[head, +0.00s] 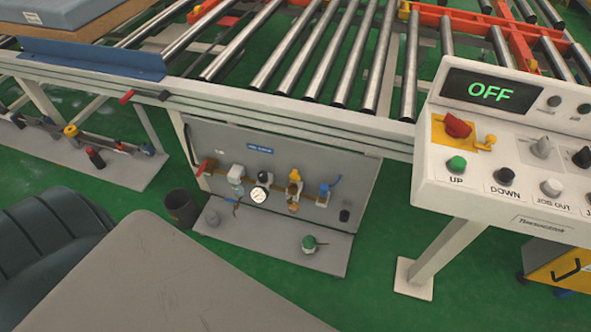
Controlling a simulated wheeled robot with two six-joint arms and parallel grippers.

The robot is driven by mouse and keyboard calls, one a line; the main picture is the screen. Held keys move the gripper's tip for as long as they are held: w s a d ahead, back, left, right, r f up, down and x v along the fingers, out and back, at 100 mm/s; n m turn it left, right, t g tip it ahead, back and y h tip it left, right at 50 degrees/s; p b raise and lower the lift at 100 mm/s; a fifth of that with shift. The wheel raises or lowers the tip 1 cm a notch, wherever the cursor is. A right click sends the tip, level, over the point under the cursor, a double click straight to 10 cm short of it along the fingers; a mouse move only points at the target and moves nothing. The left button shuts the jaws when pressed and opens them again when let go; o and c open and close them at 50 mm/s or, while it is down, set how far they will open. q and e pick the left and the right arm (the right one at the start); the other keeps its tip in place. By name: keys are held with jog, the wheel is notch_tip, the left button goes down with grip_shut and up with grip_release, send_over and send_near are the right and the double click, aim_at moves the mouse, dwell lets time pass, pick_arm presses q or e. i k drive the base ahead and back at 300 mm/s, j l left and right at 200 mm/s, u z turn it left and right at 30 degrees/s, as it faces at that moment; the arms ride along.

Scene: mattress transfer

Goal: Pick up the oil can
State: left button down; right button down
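Neither of my grippers is in view.
A grey panel (230,145) with a gauge (258,195) and valves rises behind the shelf. A dark bin (181,207) stands left of it. A control console (520,140) reading OFF is at right. A grey flat surface (150,290) and dark chair (50,250) fill the front left.

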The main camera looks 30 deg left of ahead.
aim_at(309, 242)
jog(key=u, duration=0.8)
